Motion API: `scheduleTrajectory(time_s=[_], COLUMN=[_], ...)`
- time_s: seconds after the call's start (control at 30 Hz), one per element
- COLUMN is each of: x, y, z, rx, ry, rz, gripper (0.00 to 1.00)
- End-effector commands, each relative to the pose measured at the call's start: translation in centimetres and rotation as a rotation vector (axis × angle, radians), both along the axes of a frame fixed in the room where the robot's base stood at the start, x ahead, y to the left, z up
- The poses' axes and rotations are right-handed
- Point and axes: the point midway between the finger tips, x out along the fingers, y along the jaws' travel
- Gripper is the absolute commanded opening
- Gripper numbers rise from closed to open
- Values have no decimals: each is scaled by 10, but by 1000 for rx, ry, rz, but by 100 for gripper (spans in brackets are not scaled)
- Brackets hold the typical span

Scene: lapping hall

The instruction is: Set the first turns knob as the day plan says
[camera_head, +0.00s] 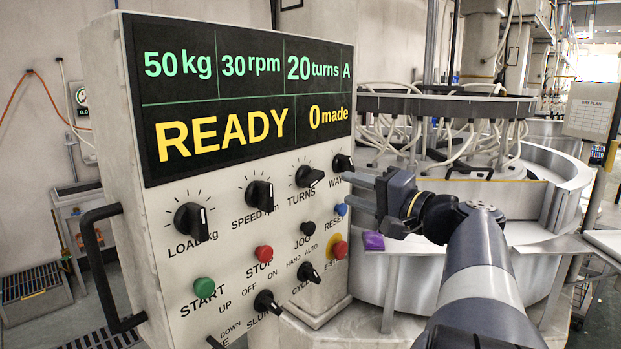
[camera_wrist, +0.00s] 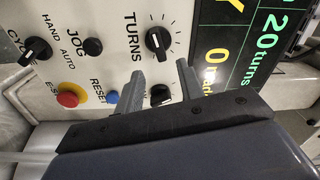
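The turns knob (camera_head: 309,176) is black and sits on the white control panel (camera_head: 230,262), between the speed knob and the way knob (camera_head: 342,163). The turns knob also shows in the wrist view (camera_wrist: 158,41), beyond my fingertips. The panel display (camera_head: 240,95) reads 50 kg, 30 rpm, 20 turns, A, READY and 0 made. My gripper (camera_head: 358,184) is open in front of the panel's right edge. In the wrist view its fingers (camera_wrist: 158,80) are apart, and the way knob (camera_wrist: 160,95) shows between them; contact cannot be told. The day plan sheet (camera_head: 593,110) hangs at right; its entries are too small to read.
Load knob (camera_head: 191,220) and speed knob (camera_head: 259,194) are left of the turns knob. Below are the start button (camera_head: 204,291), stop button (camera_head: 264,253), blue reset button (camera_head: 341,209) and red E-stop (camera_head: 341,249). A lapping machine (camera_head: 450,106) stands behind my arm.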

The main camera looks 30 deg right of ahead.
Motion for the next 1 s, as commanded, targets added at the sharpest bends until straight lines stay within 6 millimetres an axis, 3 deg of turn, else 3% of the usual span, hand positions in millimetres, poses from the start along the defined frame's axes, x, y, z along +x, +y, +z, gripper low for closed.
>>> scheduleTrajectory(time_s=[0.3, 0.5, 0.9, 1.0], x=[52, 74, 80, 80], y=[20, 28, 30, 30], z=[4, 3, 1, 2], rx=[2, 1, 0, 0], ry=[3, 3, 2, 3], rz=[5, 3, 0, 0], gripper=[36, 36, 36, 28])
